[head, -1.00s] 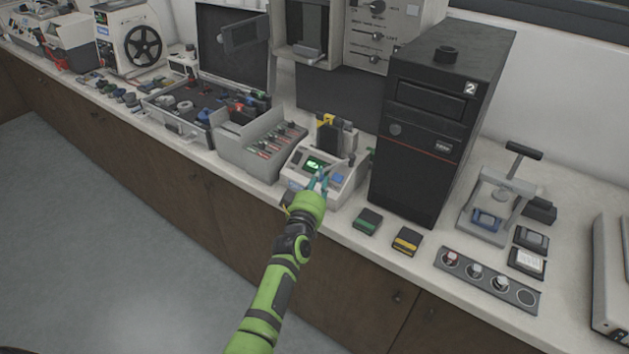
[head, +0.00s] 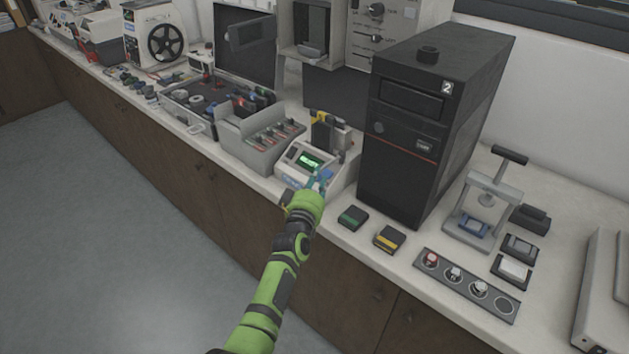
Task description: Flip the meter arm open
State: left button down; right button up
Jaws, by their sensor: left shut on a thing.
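The meter (head: 291,178) is a small light-grey box with a lit green display, standing near the bench's front edge, left of the black tower. My left gripper (head: 321,181) is at its front right, below and right of the display. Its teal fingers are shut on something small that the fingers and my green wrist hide. A blue patch shows beside the fingertips. I cannot make out the meter arm apart from the fingers and the meter's body. A dark upright part with a yellow piece (head: 320,117) stands behind the display. My right gripper is not in view.
The black tower (head: 400,170) stands close on the right of the meter. A grey box of tools (head: 240,153) is close on its left. A green-marked block (head: 352,218) and a yellow-marked block (head: 389,239) lie in front of the tower. A small press (head: 487,200) stands farther right.

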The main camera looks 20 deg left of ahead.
pick_arm(q)
jog(key=c, duration=1.2)
grip_release()
jog(key=shift+w+d+r, duration=0.2)
jog(key=shift+r, duration=0.35)
jog(key=shift+o, duration=0.7)
jog(key=shift+w+d+f, duration=0.1)
jog(key=shift+w+f, duration=0.2)
jog(key=shift+f, duration=0.1)
jog(key=s, duration=1.2)
jog(key=shift+d, duration=0.25)
